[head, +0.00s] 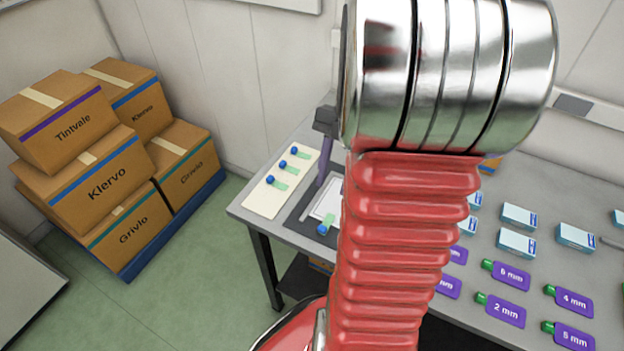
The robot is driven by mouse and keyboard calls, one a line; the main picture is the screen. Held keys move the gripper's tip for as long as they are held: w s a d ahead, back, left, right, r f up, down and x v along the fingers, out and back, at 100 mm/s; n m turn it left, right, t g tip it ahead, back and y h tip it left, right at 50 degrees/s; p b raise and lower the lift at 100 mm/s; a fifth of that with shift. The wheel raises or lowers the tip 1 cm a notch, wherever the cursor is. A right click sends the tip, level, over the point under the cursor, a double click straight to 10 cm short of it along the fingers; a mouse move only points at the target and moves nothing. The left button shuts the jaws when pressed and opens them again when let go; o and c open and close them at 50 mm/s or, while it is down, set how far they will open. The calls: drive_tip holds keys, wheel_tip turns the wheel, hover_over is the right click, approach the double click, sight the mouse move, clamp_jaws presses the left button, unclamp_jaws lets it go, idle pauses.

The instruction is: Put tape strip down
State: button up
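Several green tape strips with round blue ends lie on a cream card (262,199) at the left end of the table, including one strip (279,186) near its front. Another green tape strip (328,221) with a blue end (322,229) is at the front of a dark board with a white plate (321,204), beside my red arm. I cannot tell whether this strip rests there or is held. My gripper does not show; my arm covers the middle of the view and hides part of the board.
A dark and purple post (325,150) rises behind the board. Pale blue boxes (519,216) and purple tags (506,275) with green ends fill the right of the grey table (560,205). Cardboard boxes (100,175) are stacked at left on a blue pallet (175,228). Green floor lies between.

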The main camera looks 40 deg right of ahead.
drive_tip(key=shift+a, duration=0.1)
drive_tip(key=a+r+m+t+h, duration=0.2)
drive_tip(key=a+r+m+t, duration=0.1)
drive_tip(key=a+m, duration=0.8)
drive_tip(key=a+r+m+t+h, duration=0.2)
drive_tip(key=a+r+m+t, duration=0.2)
drive_tip(key=a+m, duration=0.7)
drive_tip(key=shift+w+a+r, duration=0.3)
drive_tip(key=shift+a+r, duration=0.05)
drive_tip(key=shift+r, duration=0.5)
drive_tip(key=shift+c, duration=0.3)
